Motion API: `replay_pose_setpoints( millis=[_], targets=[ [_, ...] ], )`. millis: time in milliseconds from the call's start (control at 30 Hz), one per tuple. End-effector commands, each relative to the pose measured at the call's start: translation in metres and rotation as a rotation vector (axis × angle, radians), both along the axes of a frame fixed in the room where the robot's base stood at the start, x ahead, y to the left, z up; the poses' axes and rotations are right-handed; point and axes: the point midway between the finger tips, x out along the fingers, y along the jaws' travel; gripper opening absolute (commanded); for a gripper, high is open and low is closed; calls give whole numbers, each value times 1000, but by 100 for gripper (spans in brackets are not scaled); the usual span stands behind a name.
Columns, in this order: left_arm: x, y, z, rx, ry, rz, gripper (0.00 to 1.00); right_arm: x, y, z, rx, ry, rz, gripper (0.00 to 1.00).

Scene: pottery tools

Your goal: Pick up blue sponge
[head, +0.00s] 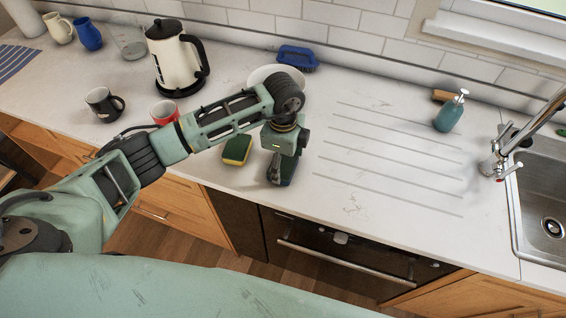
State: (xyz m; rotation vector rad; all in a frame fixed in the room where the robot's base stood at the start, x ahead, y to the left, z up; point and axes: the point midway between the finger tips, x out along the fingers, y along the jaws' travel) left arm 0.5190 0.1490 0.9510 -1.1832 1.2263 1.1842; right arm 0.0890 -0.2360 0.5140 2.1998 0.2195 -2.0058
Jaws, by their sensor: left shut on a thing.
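My left gripper (279,180) reaches down to the worktop in the middle of the head view. It is shut on a small dark bluish thing, which I take to be the blue sponge (289,168). The fingers and wrist hide most of it, so its shape is hard to see. I cannot tell whether it touches the counter. A green and yellow sponge (237,149) lies just left of the gripper, apart from it. My right gripper is not in view.
A white plate (262,75) and a blue brush (297,57) sit behind my arm. A red cup (164,112), black mug (103,104) and kettle (172,62) stand left. Right are grooved free counter, a soap bottle (449,113) and the sink (540,185).

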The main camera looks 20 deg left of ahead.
Motion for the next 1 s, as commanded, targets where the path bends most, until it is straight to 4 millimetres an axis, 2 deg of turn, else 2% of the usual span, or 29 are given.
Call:
replay_pose_setpoints(
  millis=[167,300,700,833,1000],
  targets=[
    [2,0,13,-1,-6,0,65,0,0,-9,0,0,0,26],
    [2,0,36,-1,-8,-2,65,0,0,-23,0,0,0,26],
    [0,-88,88,-2,-4,-3,65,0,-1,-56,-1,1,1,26],
    [0,-105,99,0,-3,-1,65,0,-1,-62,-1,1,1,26],
    [0,-115,107,0,-1,0,65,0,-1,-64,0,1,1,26]
  ],
)
